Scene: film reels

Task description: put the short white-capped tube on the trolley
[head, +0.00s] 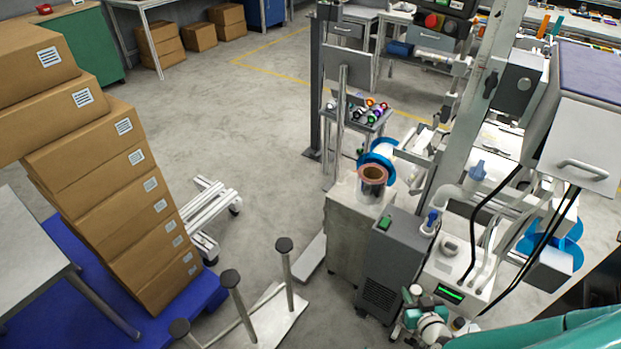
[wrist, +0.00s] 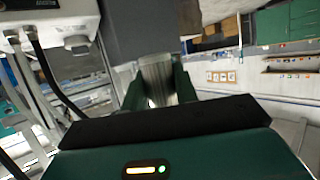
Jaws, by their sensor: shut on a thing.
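My gripper (wrist: 158,84) is shut in the wrist view, with its dark green fingers on either side of a silvery, ridged tube (wrist: 157,72). Its cap is not clear, though a small white patch shows near its lower end. In the head view my teal and white arm is at the bottom right, and the fingertips and held tube cannot be made out. A small grey trolley-like stand (head: 377,126) stands beyond the machine in the head view. Several tubes with coloured ends (head: 372,108) lie on its top.
A grey cabinet (head: 347,235) carrying a copper-coloured reel (head: 373,178) and a machine box with a green display (head: 450,292) stand between my arm and the stand. Stacked cartons (head: 140,225) are at left. Open floor (head: 240,130) lies left of the stand.

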